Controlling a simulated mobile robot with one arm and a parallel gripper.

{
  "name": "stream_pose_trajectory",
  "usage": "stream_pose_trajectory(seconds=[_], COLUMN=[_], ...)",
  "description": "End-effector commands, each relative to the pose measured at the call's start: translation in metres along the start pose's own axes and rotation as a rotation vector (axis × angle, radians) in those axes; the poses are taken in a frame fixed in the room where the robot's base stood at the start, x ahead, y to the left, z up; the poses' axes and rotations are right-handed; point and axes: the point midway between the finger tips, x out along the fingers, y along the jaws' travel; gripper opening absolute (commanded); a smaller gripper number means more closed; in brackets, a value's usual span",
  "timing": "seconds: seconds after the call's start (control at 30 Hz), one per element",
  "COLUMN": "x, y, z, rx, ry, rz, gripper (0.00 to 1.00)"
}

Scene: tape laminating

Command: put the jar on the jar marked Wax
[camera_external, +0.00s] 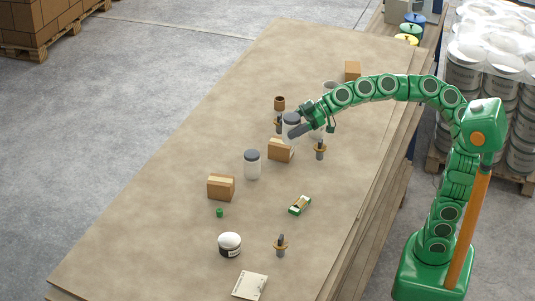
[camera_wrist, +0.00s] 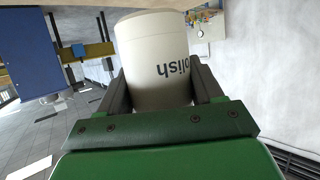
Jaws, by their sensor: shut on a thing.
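My gripper (camera_external: 294,126) is over the far half of the table. In the wrist view its dark fingers (camera_wrist: 160,92) are shut on a white jar (camera_wrist: 157,55), one on each side. The jar's label shows upside down and reads "olish", its start cut off. In the outside view the held jar (camera_external: 291,117) has a grey lid and is partly hidden by the fingers. A pale jar with a dark lid (camera_external: 252,165) stands nearer the camera. A white-lidded jar with a dark band (camera_external: 229,243) stands nearer still. I cannot read "Wax" on any jar.
Cardboard boxes (camera_external: 280,150) (camera_external: 221,187) stand on the table (camera_external: 200,245). Clamp-like tools (camera_external: 320,149) (camera_external: 280,245), a brown cup (camera_external: 279,103), a green-and-white item (camera_external: 300,205), a small green piece (camera_external: 220,212) and a paper card (camera_external: 250,285) are spread around. The left side of the table is clear.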

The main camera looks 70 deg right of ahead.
Motion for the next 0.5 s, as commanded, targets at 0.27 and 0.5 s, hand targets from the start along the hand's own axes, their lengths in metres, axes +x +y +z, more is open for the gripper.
stream_pose_trajectory(seconds=[0.27, 0.5], x=[-0.013, -0.007], y=[0.028, 0.038], z=[-0.012, -0.013], rx=[-0.013, -0.017], ry=[-0.001, -0.002], rz=[-0.035, -0.045], gripper=[0.26, 0.26])
